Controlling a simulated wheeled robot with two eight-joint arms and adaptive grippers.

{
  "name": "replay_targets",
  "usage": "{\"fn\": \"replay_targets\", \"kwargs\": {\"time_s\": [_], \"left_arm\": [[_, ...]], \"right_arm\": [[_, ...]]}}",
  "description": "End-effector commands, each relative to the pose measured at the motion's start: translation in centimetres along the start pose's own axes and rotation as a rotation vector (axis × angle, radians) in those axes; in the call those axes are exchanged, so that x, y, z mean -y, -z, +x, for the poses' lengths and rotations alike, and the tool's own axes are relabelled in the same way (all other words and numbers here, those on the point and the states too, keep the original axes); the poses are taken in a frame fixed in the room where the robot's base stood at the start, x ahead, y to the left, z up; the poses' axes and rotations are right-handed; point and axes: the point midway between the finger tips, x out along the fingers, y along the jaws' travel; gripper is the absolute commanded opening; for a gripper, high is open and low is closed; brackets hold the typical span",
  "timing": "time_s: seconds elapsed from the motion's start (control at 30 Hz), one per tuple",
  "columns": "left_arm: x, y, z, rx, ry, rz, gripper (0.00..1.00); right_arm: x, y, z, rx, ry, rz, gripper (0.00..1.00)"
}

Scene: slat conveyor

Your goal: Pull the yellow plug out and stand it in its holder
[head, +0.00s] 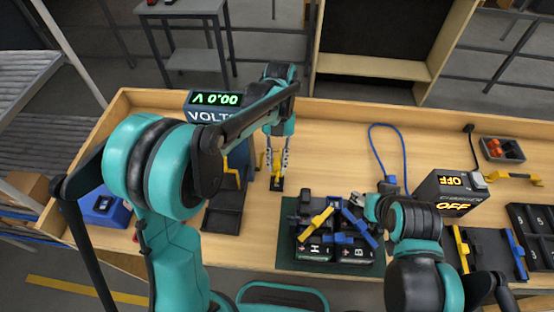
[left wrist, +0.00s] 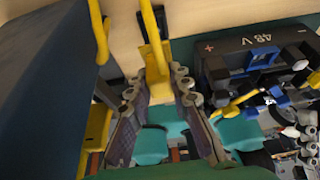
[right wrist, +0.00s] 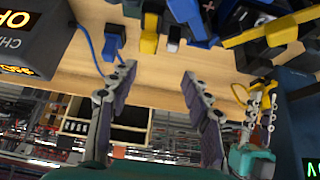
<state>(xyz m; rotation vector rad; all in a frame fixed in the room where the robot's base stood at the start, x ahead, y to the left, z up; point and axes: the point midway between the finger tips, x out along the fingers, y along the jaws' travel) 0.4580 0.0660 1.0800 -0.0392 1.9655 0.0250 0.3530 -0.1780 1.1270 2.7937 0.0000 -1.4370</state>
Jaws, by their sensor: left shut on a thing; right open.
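My left gripper (head: 277,168) is shut on the yellow plug (head: 276,160), above the bench to the right of the voltmeter. In the left wrist view the yellow plug (left wrist: 154,52) sits between the two fingers (left wrist: 160,88). The fingers partly hide it. In the head view its lower end looks black and is close to the bench; I cannot tell whether it touches. A black holder-like stand (head: 224,212) is just left of the gripper. My right gripper (right wrist: 158,92) is open and empty near the batteries.
Two black batteries (head: 352,254) with yellow and blue connectors lie on a green mat (head: 284,255). A charger box (head: 450,190) showing OFF and a blue cable (head: 404,150) are to the right. The bench between voltmeter and cable is mostly clear.

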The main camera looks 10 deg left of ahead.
Motion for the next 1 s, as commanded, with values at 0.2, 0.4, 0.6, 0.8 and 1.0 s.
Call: {"fn": "replay_targets", "kwargs": {"time_s": [0.2,0.4,0.6,0.8,1.0], "left_arm": [[0.0,-1.1,2.5,-0.001,-0.001,0.003,0.0],[0.0,-1.3,3.2,-0.001,-0.001,0.004,0.0],[0.0,-1.3,3.1,-0.001,-0.001,0.004,0.0],[0.0,-1.3,3.1,-0.001,-0.001,0.004,0.0],[0.0,-1.3,3.2,-0.001,-0.001,0.004,0.0]], "right_arm": [[0.0,-1.2,1.7,0.0,0.0,0.0,0.49],[0.0,-1.5,2.0,0.0,0.0,0.0,0.49],[0.0,-1.4,2.0,0.0,0.0,0.0,0.49],[0.0,-1.4,2.0,0.0,0.0,0.0,0.49],[0.0,-1.5,2.0,0.0,0.0,0.0,0.49]]}}
